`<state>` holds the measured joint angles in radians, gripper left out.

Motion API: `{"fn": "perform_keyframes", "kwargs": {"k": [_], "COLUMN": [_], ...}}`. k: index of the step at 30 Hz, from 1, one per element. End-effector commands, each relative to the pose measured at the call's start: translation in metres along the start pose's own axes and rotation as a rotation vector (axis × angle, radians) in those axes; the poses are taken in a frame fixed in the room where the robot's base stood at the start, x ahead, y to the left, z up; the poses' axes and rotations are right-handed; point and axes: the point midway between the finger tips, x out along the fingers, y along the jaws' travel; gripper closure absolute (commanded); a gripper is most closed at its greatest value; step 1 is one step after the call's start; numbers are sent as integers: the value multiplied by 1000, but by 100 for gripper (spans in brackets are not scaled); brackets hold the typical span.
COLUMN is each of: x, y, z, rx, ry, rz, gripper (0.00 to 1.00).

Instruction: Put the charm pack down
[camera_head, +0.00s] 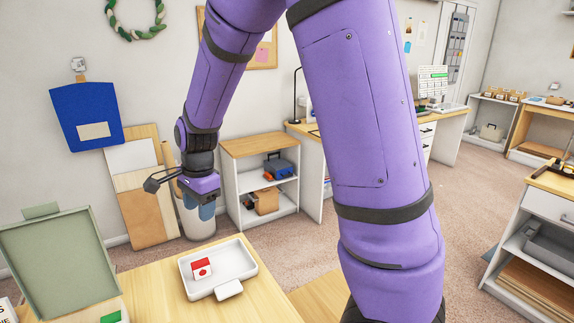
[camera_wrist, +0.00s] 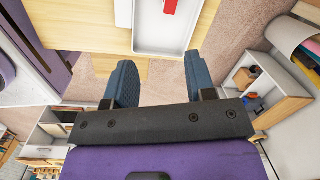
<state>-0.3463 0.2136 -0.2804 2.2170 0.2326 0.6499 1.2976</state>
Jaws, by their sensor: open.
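The charm pack (camera_head: 202,268) is a small red and white block resting in the left part of a shallow white tray (camera_head: 236,262) on a wooden table. In the wrist view only the red end of the pack (camera_wrist: 170,6) shows at the top edge, inside the tray (camera_wrist: 150,42). My gripper (camera_head: 205,211) is open and empty, above the tray and toward its far side. Its blue fingers stand apart in the wrist view (camera_wrist: 160,80), with nothing between them and the pack away from them.
A green open-lidded box (camera_head: 60,262) stands on the table at left. A low shelf (camera_head: 262,150) with a toolbox and a cardboard box stands behind. A bin (camera_head: 197,222) is near the wall. The wooden tabletop (camera_head: 150,285) between box and tray is bare.

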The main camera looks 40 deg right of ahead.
Motion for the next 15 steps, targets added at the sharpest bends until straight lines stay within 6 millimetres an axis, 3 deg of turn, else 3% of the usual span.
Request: {"fn": "perform_keyframes", "kwargs": {"k": [3, 15], "x": [-34, -120], "y": [16, 84], "z": [-1, -4], "rx": [-128, -577], "ry": [-14, 22], "rz": [-40, -159], "gripper": [50, 50]}}
